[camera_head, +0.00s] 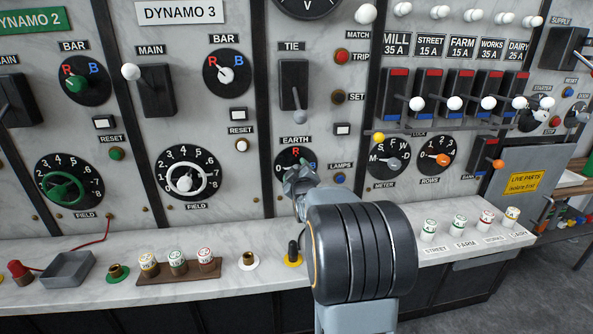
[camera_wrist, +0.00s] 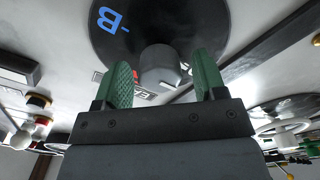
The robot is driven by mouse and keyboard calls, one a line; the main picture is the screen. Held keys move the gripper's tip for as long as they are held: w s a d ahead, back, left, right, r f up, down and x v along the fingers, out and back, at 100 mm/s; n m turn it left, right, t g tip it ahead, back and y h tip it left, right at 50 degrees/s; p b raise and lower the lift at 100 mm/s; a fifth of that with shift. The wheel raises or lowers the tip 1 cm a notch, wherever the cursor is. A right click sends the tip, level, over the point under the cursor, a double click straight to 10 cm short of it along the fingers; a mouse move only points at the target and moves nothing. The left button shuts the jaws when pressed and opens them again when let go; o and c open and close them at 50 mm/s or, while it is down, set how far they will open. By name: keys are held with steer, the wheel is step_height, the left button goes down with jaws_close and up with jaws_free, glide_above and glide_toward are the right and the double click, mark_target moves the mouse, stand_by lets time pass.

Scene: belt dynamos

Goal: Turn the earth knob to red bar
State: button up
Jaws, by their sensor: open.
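The black EARTH dial (camera_head: 283,159) is low in the middle of the panel in the head view, with a red R at its top. My gripper (camera_head: 297,176) is in front of it and hides its knob and lower part. In the wrist view the dial (camera_wrist: 185,22) shows a blue B and, at its edge, part of the red R. The grey earth knob (camera_wrist: 160,64) lies between the green fingertips of my gripper (camera_wrist: 163,66). The fingers are open, with a gap visible on each side of the knob.
The TIE lever (camera_head: 293,90) hangs above the dial, and the LAMPS button (camera_head: 339,179) is close to its right. The METER dial (camera_head: 389,157) is further right.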

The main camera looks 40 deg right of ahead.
steer(key=shift+w+d, duration=0.15)
steer(key=shift+w, duration=0.2)
steer(key=c, duration=0.9)
